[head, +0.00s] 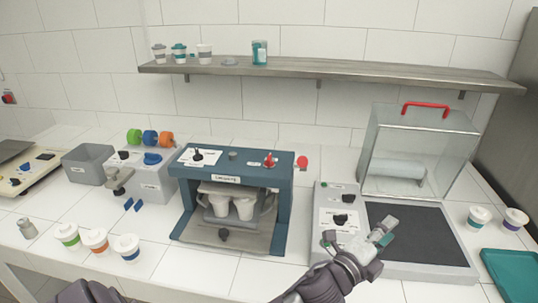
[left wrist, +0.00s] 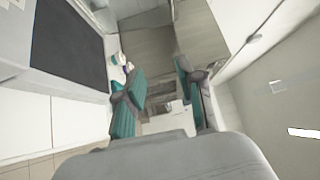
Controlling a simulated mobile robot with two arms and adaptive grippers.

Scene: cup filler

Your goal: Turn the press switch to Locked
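A grey control panel (head: 328,205) at centre right carries a black knob (head: 348,197) and another black knob (head: 341,219) on a white label plate. A blue-framed machine (head: 190,210) left of it has a black knob (head: 197,155) on a white plate and a red knob (head: 269,161). The lettering is too small to read, so I cannot tell which is the press switch or its setting. My left gripper (head: 358,240) is open and empty, just in front of the grey panel. Its spread green-padded fingers show in the left wrist view (left wrist: 160,95). My right gripper is not in view.
A clear cover with red handle (head: 425,108) stands behind a dark mat (head: 415,232). White cups (head: 245,205) sit inside the blue machine. Lidded cups (head: 96,240) stand at front left. A teal tray (head: 513,272) lies at right. A shelf (head: 330,68) spans the wall.

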